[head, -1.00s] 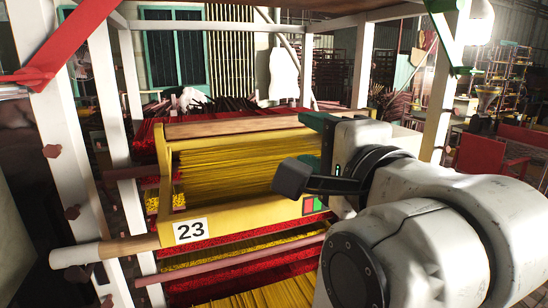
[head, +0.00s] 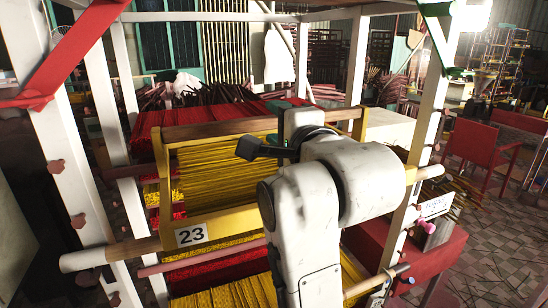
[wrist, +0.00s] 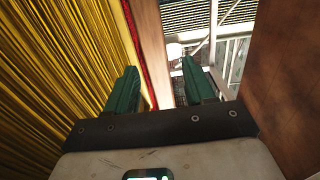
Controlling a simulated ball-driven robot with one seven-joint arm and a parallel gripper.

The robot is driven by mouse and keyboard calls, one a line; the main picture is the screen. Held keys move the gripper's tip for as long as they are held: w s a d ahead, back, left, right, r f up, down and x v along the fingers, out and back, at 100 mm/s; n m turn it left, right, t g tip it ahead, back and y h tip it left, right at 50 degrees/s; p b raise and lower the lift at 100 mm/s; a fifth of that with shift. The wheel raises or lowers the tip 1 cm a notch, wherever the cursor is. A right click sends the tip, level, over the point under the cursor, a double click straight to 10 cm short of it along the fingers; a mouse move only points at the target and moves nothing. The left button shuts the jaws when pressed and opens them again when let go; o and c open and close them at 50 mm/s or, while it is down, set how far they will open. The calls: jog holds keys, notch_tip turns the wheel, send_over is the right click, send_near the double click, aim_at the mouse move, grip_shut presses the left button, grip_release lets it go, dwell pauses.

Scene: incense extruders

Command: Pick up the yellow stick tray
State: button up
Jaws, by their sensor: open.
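The yellow stick tray (head: 228,222), labelled 23, is full of thin yellow sticks (head: 215,180) and tilts in the rack, with a wooden rail (head: 215,129) along its far edge. In the wrist view the sticks (wrist: 50,60) fill the left side, and a wooden rail (wrist: 148,45) runs down beyond the fingers. My gripper (wrist: 162,88) is open, its two green fingers apart with nothing gripped. In the head view it is over the tray's right part, near the far rail. My arm hides the tray's right front, and the fingertips are mostly hidden there.
White posts (head: 70,150) and a red beam (head: 80,50) frame the rack. Red sticks (head: 205,115) lie behind the tray, and more yellow sticks (head: 245,292) lie below. A brown wooden surface (wrist: 283,80) stands close right in the wrist view. Red chairs (head: 470,150) stand right.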

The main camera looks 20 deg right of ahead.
jog(key=shift+c, duration=0.5)
grip_shut()
